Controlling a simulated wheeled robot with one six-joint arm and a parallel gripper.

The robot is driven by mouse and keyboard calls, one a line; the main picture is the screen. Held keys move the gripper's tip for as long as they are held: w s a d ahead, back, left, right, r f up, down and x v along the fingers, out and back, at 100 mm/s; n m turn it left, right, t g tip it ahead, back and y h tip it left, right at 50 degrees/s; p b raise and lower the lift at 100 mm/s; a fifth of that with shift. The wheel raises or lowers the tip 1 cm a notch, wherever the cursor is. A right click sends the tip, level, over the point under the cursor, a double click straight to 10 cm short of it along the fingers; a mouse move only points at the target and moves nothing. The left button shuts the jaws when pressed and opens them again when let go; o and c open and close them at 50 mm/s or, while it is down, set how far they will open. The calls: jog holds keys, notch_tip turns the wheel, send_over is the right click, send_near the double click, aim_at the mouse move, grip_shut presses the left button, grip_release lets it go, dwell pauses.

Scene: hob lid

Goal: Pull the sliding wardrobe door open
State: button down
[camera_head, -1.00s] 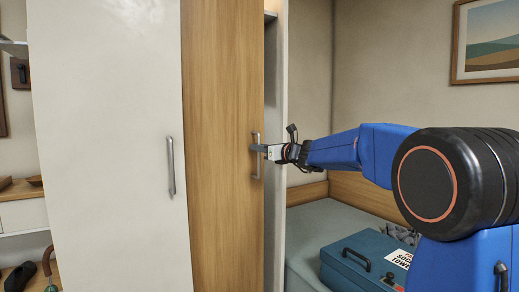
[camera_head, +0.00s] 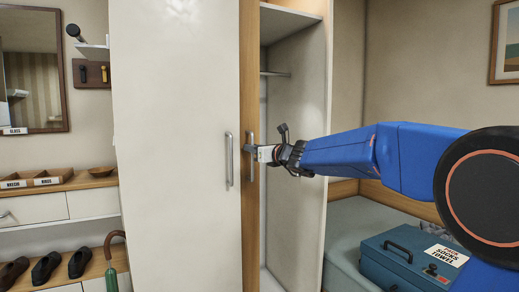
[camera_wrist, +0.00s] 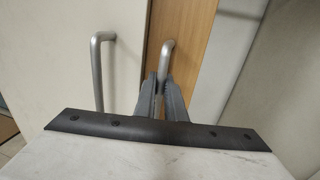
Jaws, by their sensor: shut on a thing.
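The wooden sliding door (camera_head: 248,215) of the wardrobe is mostly behind the white door (camera_head: 175,145), with only a narrow strip showing. The wardrobe is open to the right of it. My gripper (camera_head: 250,150) is shut on the wooden door's vertical metal handle (camera_head: 251,172). In the wrist view my gripper (camera_wrist: 159,82) has its two fingers around this handle (camera_wrist: 166,50), whose lower part they hide. The white door's handle (camera_head: 229,160) stands just left of it and also shows in the wrist view (camera_wrist: 98,70).
The open wardrobe interior (camera_head: 295,130) shows a pale side wall and a shelf. A teal case (camera_head: 405,262) lies on the bed at right. A wooden bench with dark shoes (camera_head: 45,268) and a green umbrella (camera_head: 112,268) stand at left.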

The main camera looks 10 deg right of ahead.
jog(key=shift+s+a, duration=0.1)
jog(key=shift+a, duration=0.1)
jog(key=c, duration=1.8)
grip_release()
jog(key=shift+d, duration=0.1)
